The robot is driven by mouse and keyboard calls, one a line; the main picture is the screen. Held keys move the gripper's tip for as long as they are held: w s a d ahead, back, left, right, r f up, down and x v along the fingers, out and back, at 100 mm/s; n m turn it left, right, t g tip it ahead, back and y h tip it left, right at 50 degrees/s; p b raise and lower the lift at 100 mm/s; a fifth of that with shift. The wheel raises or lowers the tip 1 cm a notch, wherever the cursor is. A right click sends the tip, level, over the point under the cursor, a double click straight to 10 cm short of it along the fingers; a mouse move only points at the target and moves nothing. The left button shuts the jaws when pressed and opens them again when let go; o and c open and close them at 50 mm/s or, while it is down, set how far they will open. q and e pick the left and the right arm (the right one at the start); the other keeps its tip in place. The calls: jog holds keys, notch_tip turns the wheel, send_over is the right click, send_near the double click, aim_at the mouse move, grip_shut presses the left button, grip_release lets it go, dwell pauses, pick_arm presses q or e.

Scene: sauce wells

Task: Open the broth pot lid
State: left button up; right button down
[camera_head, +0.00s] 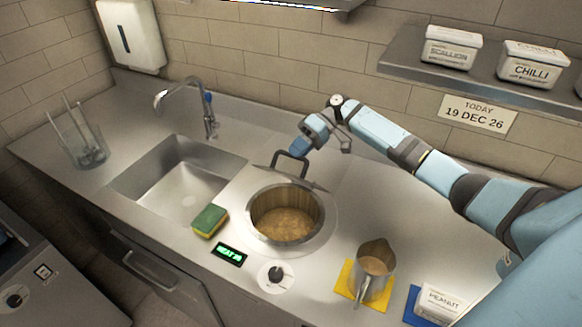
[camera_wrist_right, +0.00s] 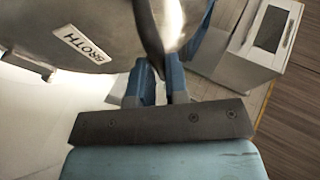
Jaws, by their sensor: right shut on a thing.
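The broth pot (camera_head: 258,236) is sunk in the counter, its mouth uncovered, with brown broth (camera_head: 285,225) inside. Its lid (camera_head: 302,185) is raised at the pot's back rim and seen nearly edge-on. A dark loop handle (camera_head: 275,160) stands out from it. My right gripper (camera_head: 298,150) is shut on this handle, behind the pot. In the right wrist view, the lid (camera_wrist_right: 100,25) fills the upper left with its BROTH label, and my right gripper's blue fingers (camera_wrist_right: 163,80) close around the handle. My left gripper is not in view.
A sink (camera_head: 180,180) with a tap (camera_head: 207,115) lies left of the pot. A sponge (camera_head: 210,221), a lit display (camera_head: 229,255) and a knob (camera_head: 276,275) are near its front. A jug (camera_head: 373,265) stands on a yellow mat. A shelf (camera_head: 460,80) overhangs the back right.

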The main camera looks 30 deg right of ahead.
jog(key=w+d+f+b, duration=0.1)
jog(key=w+d+b, duration=0.5)
jog(key=d, duration=0.5)
jog(key=shift+f+b, duration=0.15)
jog(key=shift+b, duration=0.4)
jog(key=shift+w+d, duration=0.1)
jog(key=shift+w, duration=0.05)
jog(key=c, duration=1.4)
grip_release()
jog(key=shift+o, duration=1.4)
jog(key=shift+w, duration=0.15)
notch_tip(320, 180, up, 20)
jog(key=shift+w, duration=0.15)
